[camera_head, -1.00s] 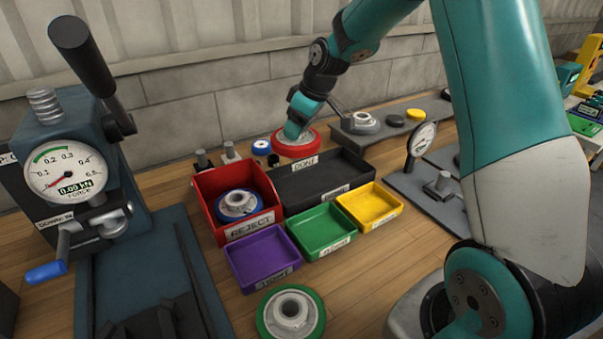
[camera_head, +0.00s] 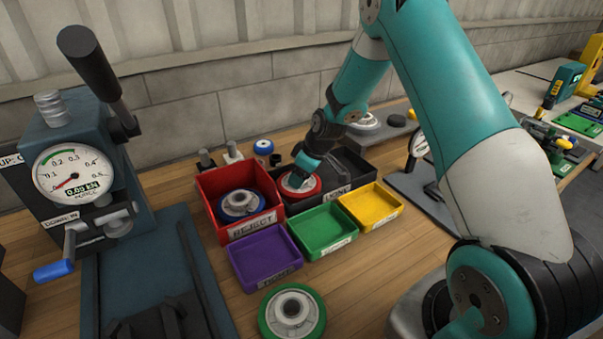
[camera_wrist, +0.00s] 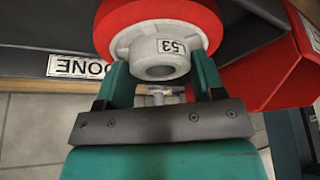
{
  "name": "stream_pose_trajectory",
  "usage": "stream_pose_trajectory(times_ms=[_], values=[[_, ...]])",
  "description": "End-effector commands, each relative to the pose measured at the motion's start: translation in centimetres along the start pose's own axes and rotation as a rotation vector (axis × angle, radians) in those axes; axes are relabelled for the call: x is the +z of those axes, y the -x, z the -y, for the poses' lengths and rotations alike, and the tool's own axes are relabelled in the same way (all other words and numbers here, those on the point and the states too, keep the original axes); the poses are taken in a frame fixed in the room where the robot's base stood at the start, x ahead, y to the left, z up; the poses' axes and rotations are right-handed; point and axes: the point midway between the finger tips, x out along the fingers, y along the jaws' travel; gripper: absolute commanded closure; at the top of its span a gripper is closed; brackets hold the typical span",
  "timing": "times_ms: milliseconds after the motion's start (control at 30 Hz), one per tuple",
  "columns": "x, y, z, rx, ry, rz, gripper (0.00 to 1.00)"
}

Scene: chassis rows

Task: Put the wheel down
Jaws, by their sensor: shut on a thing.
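A red-rimmed wheel (camera_head: 300,184) with a pale hub is at the left part of the black tray labelled DONE (camera_head: 365,172). My gripper (camera_head: 299,176) is shut on its hub. In the wrist view the two fingers grip the hub of the wheel (camera_wrist: 160,42), which carries a label reading 53. The DONE label (camera_wrist: 80,66) of the tray shows at the left there. I cannot tell whether the wheel touches the tray floor. My arm hides part of the tray.
A red REJECT bin (camera_head: 206,195) holding a blue-rimmed wheel (camera_head: 240,204) stands just left of the tray. Purple (camera_head: 265,255), green (camera_head: 322,230) and yellow (camera_head: 370,205) trays lie in front. A green-rimmed wheel (camera_head: 292,312) lies at the front. A press (camera_head: 85,150) stands at left.

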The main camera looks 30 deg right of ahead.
Motion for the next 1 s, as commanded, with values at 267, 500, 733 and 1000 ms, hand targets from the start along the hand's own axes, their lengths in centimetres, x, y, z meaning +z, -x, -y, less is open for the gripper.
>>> stream_pose_trajectory(times_ms=[267, 500, 733, 1000], values=[[0.1, -0.2, 0.0, 0.000, 0.000, 0.000, 0.22], [0.1, -0.1, 0.0, 0.000, 0.000, 0.000, 0.12], [-0.1, 1.2, -0.1, 0.004, 0.000, -0.003, 0.12], [-0.1, 7.0, -0.1, 0.004, 0.000, -0.004, 0.12]])
